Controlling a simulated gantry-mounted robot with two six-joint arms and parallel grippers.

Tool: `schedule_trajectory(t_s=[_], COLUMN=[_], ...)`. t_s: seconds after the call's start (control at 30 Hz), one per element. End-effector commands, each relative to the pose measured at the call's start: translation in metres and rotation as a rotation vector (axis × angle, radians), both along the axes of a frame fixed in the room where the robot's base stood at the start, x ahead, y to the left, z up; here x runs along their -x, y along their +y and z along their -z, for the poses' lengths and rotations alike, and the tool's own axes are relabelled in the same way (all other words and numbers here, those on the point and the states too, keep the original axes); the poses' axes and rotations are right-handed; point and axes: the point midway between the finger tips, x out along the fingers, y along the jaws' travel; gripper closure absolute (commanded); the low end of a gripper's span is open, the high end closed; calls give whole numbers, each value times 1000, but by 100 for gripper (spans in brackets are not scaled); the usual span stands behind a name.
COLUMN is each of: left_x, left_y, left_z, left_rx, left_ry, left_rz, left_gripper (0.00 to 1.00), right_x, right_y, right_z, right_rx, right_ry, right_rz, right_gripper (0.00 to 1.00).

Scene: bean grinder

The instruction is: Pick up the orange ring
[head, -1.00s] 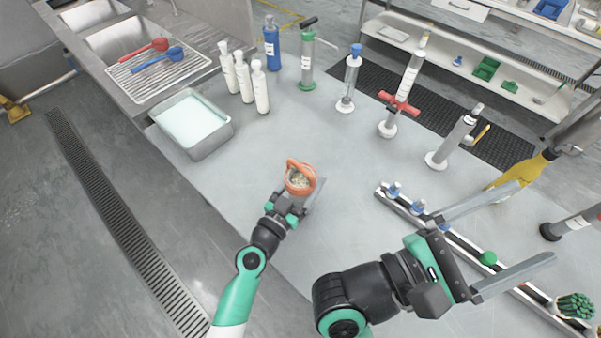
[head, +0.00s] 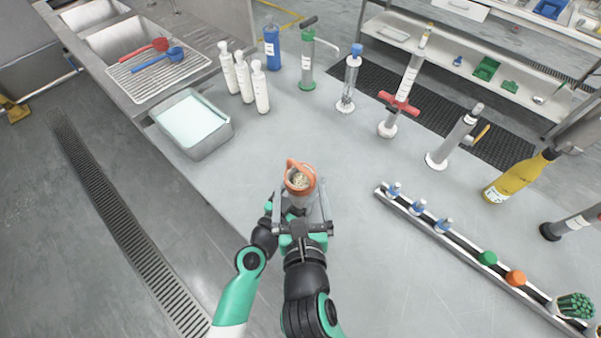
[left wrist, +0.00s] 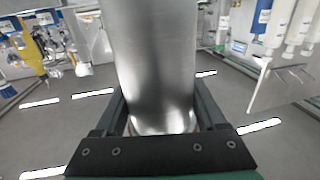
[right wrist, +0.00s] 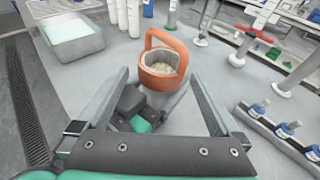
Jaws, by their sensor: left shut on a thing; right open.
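An orange ring (head: 300,185) with a raised loop sits around the top of a metal cylinder (left wrist: 155,60); pale contents show inside it. The ring also shows in the right wrist view (right wrist: 160,78). My left gripper (left wrist: 160,105) is shut on the metal cylinder below the ring; it is largely hidden in the head view. My right gripper (head: 302,193) is open and comes from the near side, with its fingers apart on either side of the cylinder, near the ring. In the right wrist view its fingertips (right wrist: 160,86) point toward the ring, which is not clasped.
A grey tray (head: 195,145) stands at the left edge of the table. White bottles (head: 243,78) and several upright tools, including a grey one with a red handle (head: 402,102), stand at the back. A rail of coloured caps (head: 465,244) lies right. The table between is clear.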

Motion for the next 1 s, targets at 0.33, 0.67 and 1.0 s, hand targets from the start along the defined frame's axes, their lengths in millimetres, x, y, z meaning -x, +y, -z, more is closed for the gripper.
schedule_trajectory(t_s=[0.33, 0.67, 1.0], left_x=[0, 0, 0], left_y=[0, 0, 0], left_z=[0, 0, 0], left_rx=[0, -1, 0], left_ry=[0, 1, 0], left_rz=[0, 0, 0], left_gripper=[100, 100, 100], right_x=[-33, -79, -84], right_y=[1, 0, 1], right_z=[10, 15, 17], right_rx=[-2, 0, -2], right_ry=[0, 1, 0], right_rz=[2, 2, 2], right_gripper=[0, 0, 7])
